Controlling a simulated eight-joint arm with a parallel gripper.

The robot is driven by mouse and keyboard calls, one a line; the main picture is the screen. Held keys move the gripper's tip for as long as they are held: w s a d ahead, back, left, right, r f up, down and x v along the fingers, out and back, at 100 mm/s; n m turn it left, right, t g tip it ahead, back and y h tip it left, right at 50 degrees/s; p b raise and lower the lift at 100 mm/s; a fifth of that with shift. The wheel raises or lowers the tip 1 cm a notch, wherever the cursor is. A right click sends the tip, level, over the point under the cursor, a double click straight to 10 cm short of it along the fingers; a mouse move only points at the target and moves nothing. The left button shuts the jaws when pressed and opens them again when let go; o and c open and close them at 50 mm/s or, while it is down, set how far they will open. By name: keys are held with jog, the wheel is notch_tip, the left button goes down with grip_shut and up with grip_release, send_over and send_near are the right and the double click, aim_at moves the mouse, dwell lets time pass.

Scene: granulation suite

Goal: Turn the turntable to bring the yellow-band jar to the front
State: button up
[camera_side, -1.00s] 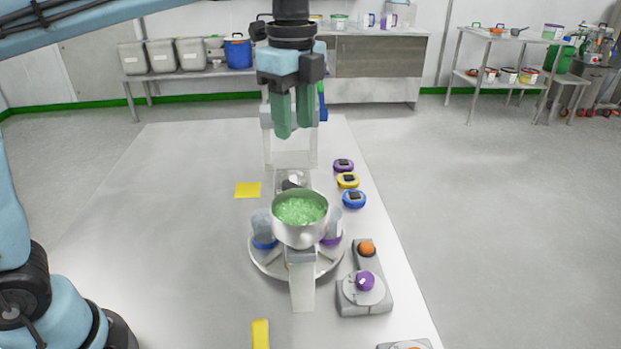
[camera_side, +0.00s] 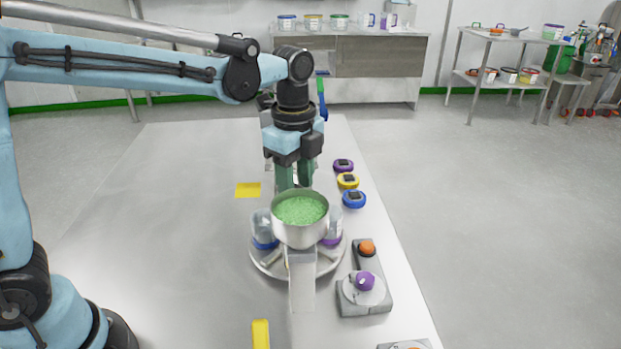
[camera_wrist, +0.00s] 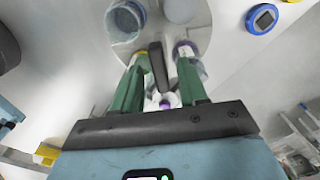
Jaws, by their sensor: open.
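The round grey turntable (camera_side: 268,264) stands on the table; it also shows in the wrist view (camera_wrist: 125,50). A clear jar with a blue band (camera_side: 264,232) is on its left and one with a purple band (camera_side: 332,238) on its right. I cannot make out the yellow-band jar for certain; the bowl hides the turntable's middle. My gripper (camera_side: 294,176) is low behind the bowl, fingers pointing down. In the wrist view my gripper (camera_wrist: 161,66) is open, with a dark bar (camera_wrist: 157,65) of the turntable between the fingertips; contact cannot be told.
A metal bowl of green granules (camera_side: 301,222) on a pale post (camera_side: 302,285) stands in front of the turntable. Purple, yellow and blue devices (camera_side: 348,181) line the right edge. The table's left is mostly clear.

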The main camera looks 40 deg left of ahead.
jog(key=shift+f, duration=0.1)
grip_shut()
jog(key=shift+n, duration=9)
